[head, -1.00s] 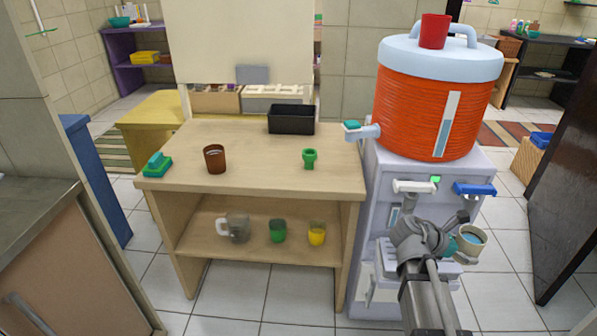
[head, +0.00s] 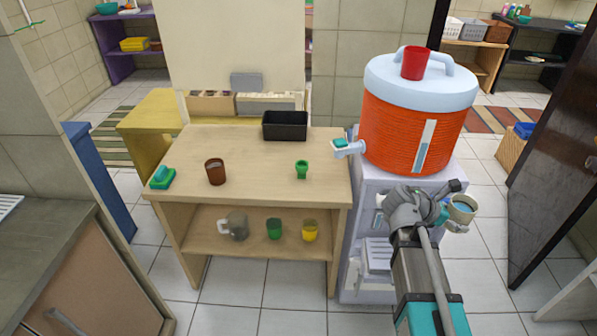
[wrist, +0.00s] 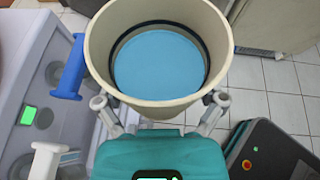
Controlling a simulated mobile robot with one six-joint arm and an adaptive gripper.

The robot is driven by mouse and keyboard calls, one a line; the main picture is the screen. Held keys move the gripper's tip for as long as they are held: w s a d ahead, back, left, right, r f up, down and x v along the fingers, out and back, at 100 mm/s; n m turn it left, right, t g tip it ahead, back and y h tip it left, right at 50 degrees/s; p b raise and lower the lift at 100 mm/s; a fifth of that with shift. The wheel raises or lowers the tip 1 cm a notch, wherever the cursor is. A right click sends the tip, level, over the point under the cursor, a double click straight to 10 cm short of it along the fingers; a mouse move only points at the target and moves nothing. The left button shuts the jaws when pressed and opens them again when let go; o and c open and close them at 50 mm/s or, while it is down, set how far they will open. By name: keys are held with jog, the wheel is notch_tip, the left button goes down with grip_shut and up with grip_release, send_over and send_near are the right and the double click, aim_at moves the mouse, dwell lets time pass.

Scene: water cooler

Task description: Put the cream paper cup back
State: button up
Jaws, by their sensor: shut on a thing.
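The cream paper cup (wrist: 160,107) is upright in my gripper and holds blue liquid, seen from above in the wrist view. It also shows in the head view (head: 463,214), to the right of the water dispenser. My gripper (wrist: 160,112) is shut on the cup, with a finger on each side of it. In the head view my gripper (head: 446,212) is in front of the dispenser and partly hides it. The wooden table (head: 258,160) stands to the left, with free top space.
The dispenser (head: 352,262) carries an orange cooler (head: 395,135) with a red cup (head: 414,63) on its lid. On the table are a brown cup (head: 215,172), a green cup (head: 302,169), a black bin (head: 286,126) and a green sponge (head: 162,178). Cups stand on the lower shelf.

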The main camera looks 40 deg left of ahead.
notch_tip(320, 180, up, 30)
jog(key=p, duration=2.9)
jog(key=shift+r, duration=0.2)
